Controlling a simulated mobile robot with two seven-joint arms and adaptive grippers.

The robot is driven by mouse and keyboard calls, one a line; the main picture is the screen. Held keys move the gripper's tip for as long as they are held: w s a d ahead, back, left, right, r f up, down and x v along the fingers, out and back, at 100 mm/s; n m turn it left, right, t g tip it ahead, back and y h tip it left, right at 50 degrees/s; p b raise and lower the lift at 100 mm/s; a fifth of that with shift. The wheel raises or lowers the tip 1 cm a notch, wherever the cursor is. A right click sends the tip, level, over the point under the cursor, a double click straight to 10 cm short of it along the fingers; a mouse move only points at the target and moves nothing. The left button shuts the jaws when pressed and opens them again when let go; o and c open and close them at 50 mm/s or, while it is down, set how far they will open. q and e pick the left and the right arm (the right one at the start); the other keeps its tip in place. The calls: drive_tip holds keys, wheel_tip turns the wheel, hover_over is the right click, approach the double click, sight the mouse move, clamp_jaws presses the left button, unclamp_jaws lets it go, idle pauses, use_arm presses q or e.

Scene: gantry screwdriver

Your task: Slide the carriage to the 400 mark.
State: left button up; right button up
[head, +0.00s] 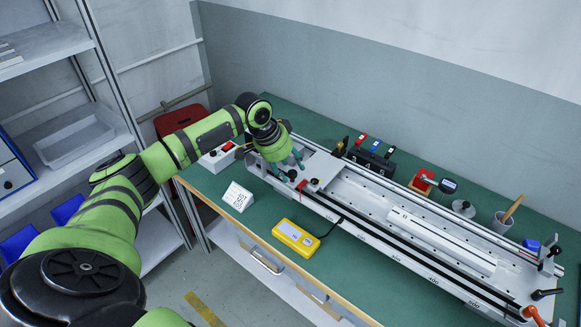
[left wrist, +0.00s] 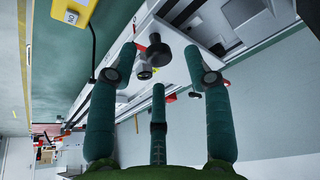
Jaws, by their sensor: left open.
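The carriage (head: 320,167) is a pale block at the left end of the long rail unit (head: 375,235), with a small red part (head: 314,182) at its front. My left gripper (head: 290,168) is over the carriage's left side, pointing down. In the left wrist view its teal fingers are open and spread around a black knob (left wrist: 156,50), with a grey round part beside it. I cannot tell whether a finger touches the knob. My right gripper is out of view.
A yellow device (head: 296,238) with a cable and a white sign (head: 237,196) stand in front of the rail. Behind it are a numbered black block (head: 370,160), a red box (head: 423,181) and a cup (head: 502,222). Clamps stand at the rail's right end.

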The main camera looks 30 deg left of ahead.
use_arm(q)
drive_tip(key=shift+x, duration=0.85)
clamp_jaws()
drive_tip(key=shift+d+r, duration=0.1)
